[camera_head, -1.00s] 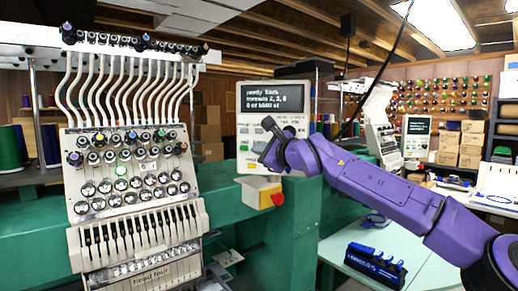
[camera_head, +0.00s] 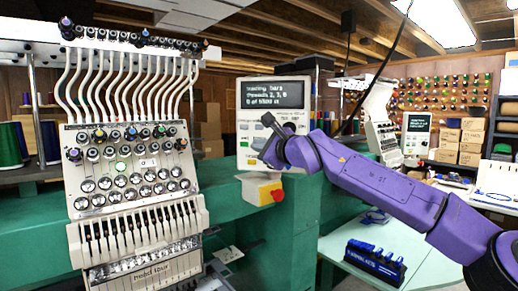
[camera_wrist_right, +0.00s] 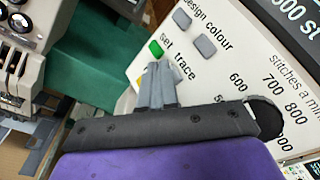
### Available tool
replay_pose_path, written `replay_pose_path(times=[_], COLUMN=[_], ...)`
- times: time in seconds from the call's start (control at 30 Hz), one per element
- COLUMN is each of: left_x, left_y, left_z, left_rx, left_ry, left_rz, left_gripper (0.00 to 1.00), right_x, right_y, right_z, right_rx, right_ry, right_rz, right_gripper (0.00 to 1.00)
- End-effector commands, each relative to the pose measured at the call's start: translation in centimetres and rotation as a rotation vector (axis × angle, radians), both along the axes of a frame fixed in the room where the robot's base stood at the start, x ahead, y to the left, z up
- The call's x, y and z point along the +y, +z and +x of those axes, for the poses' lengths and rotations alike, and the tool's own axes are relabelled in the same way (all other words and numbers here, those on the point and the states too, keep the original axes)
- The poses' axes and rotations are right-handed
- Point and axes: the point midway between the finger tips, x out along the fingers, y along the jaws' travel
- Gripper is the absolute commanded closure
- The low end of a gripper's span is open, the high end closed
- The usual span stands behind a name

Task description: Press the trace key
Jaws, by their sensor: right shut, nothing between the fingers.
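The embroidery machine's control panel (camera_head: 246,130) has a dark screen (camera_head: 271,97) whose top line appears to read "tracing bars". In the right wrist view, the panel shows a green key (camera_wrist_right: 155,48) and two grey keys, one (camera_wrist_right: 181,20) near "design" and one (camera_wrist_right: 205,45) near "colour". The word "trace" (camera_wrist_right: 184,66) is printed just past my fingertips. The trace key itself is not clearly seen; my fingers seem to cover it. My right gripper (camera_head: 268,121) is shut and empty, its tips at the panel; contact cannot be told. My left gripper is not in view.
A yellow box with a red stop button (camera_head: 277,195) hangs below the panel. The multi-needle sewing head (camera_head: 135,185) stands at left on a green beam (camera_head: 240,215). A pale table (camera_head: 330,245) with a blue tool rack (camera_head: 375,262) lies below my right arm.

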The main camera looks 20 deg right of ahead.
Motion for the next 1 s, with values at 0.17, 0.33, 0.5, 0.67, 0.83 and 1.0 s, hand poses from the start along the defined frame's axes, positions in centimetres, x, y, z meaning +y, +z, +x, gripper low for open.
replay_pose_path(times=[0.17,0.33,0.5,0.67,0.83,1.0], left_x=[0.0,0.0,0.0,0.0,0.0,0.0], left_y=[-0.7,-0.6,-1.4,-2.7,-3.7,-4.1], left_z=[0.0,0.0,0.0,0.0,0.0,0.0], left_rx=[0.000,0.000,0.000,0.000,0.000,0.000], left_ry=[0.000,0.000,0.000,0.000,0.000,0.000], left_rz=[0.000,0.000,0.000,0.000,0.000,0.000], left_gripper=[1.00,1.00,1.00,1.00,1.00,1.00], right_x=[0.4,0.4,0.8,1.6,2.4,2.9], right_y=[-0.1,0.0,-0.3,-0.4,-0.3,-0.1], right_z=[-0.7,-0.6,-1.3,-2.7,-4.2,-5.0], right_rx=[-0.002,-0.001,-0.001,-0.003,-0.002,-0.002], right_ry=[0.000,0.001,0.002,0.002,0.002,0.002], right_rz=[-0.001,-0.001,0.000,-0.001,0.000,-0.001], right_gripper=[1.00,1.00,1.00,1.00,1.00,1.00])
